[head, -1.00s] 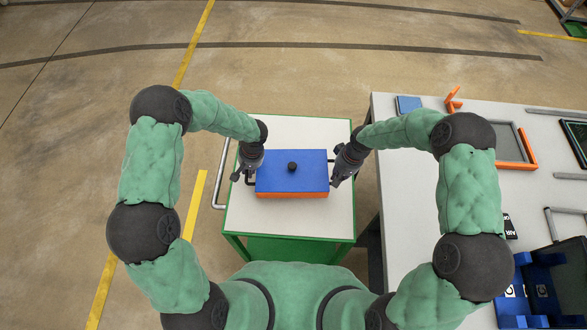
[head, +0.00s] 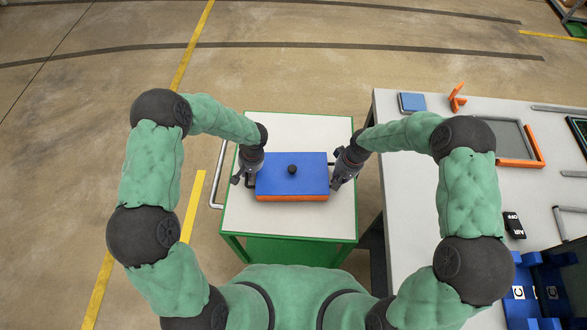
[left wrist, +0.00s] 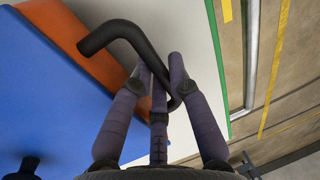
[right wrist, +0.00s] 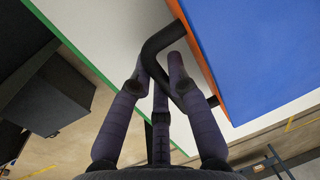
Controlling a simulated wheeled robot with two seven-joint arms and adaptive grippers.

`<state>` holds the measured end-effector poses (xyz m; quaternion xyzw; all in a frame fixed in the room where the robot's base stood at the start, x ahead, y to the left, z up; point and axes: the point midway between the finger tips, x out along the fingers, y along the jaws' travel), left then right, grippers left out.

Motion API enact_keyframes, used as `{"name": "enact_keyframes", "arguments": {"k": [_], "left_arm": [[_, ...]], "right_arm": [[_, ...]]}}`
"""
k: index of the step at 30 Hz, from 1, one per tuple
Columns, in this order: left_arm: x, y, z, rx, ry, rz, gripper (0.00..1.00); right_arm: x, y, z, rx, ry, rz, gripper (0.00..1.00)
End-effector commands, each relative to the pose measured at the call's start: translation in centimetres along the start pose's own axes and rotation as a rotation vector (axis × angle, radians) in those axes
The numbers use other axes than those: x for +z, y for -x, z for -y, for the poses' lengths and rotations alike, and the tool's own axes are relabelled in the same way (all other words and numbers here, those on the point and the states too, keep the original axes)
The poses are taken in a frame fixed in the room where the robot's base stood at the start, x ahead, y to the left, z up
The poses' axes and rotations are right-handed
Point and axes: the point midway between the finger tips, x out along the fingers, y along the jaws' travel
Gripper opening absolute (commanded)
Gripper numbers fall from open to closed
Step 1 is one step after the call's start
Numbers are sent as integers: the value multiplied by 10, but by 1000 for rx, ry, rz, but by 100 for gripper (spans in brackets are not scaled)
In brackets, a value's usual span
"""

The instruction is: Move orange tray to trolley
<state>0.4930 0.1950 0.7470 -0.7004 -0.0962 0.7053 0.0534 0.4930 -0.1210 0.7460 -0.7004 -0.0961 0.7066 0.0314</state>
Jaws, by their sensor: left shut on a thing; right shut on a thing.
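The orange tray (head: 292,198) has a blue lid (head: 300,181) with a black knob (head: 292,169). It is over the white top of the green-framed trolley (head: 298,134); I cannot tell whether it touches the top. My left gripper (head: 246,177) is at the tray's left side, shut on a black handle (left wrist: 125,33) in the left wrist view. My right gripper (head: 338,182) is at the right side, shut on the other black handle (right wrist: 160,42) in the right wrist view. The tray looks level.
A grey-white table (head: 420,180) stands to the right of the trolley. It carries a small blue plate (head: 411,102), an orange bracket (head: 457,98), an orange-edged frame (head: 536,150) and blue holders (head: 530,285). A metal push bar (head: 217,175) is on the trolley's left side.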

Motion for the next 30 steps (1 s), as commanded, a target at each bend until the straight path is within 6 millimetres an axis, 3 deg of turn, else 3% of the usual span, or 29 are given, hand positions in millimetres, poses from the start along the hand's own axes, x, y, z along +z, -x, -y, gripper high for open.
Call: {"name": "enact_keyframes", "arguments": {"k": [8,9,11,23,30], "left_arm": [[0,-13,-4,2,-1,-1,0],[0,-12,-4,2,-1,0,26],[0,-11,-4,2,-1,0,41],[-1,-10,-2,1,0,-2,41],[-1,1,0,1,0,-1,41]], "right_arm": [[0,-14,-2,-1,0,-1,0],[0,-13,-1,-1,1,1,26],[0,-12,-1,-1,1,1,41],[0,-10,-2,0,0,0,41],[0,1,0,0,0,-1,41]]}}
